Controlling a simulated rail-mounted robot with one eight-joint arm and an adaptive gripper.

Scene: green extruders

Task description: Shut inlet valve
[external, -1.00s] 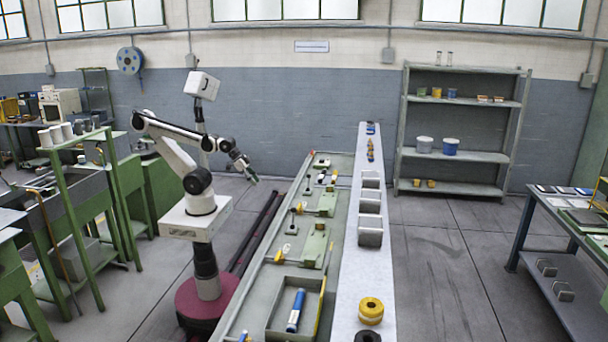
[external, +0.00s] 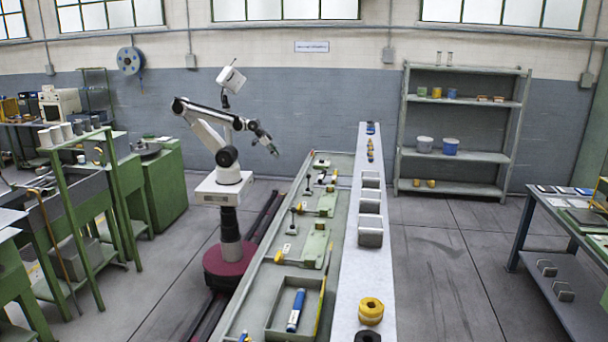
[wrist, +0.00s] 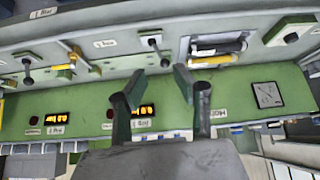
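My gripper (external: 275,152) is in the air near the far end of the green bench (external: 238,316), to the left of its edge. In the wrist view my gripper (wrist: 150,88) is open, with nothing between its dark fingers. The small labels are too blurred to read, so I cannot tell which part is the inlet valve.
A white strip of table (external: 345,270) with grey bins (external: 370,222) and yellow rings (external: 370,310) runs along the bench's right side. A tray (external: 270,325) holding a blue cylinder (external: 296,308) is at the near end. My rail's floor strip is clear.

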